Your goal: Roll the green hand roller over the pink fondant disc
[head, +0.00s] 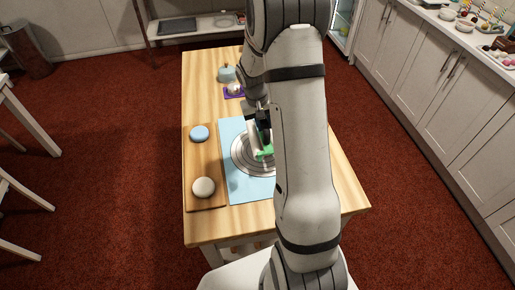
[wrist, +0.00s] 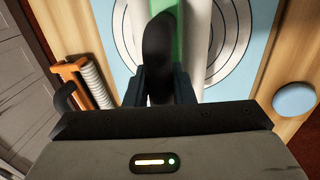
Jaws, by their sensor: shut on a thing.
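My gripper (head: 263,128) is shut on the dark curved handle (wrist: 158,50) of the hand roller. The roller's green part (head: 265,152) shows in the head view over the turntable, and the green part also shows at the top of the wrist view (wrist: 172,12). A pale cylinder (wrist: 198,45) lies alongside the green part in the wrist view. The turntable (head: 243,160) is a grey-white plate with concentric rings. I see no pink fondant disc; my arm covers the right part of the turntable. I cannot tell whether the roller touches anything below.
The turntable stands on a light blue mat (head: 240,190). Left of it, a wooden board (head: 204,160) holds a blue disc (head: 200,133) and a cream round piece (head: 203,187). An orange-framed item (wrist: 72,72) shows in the wrist view.

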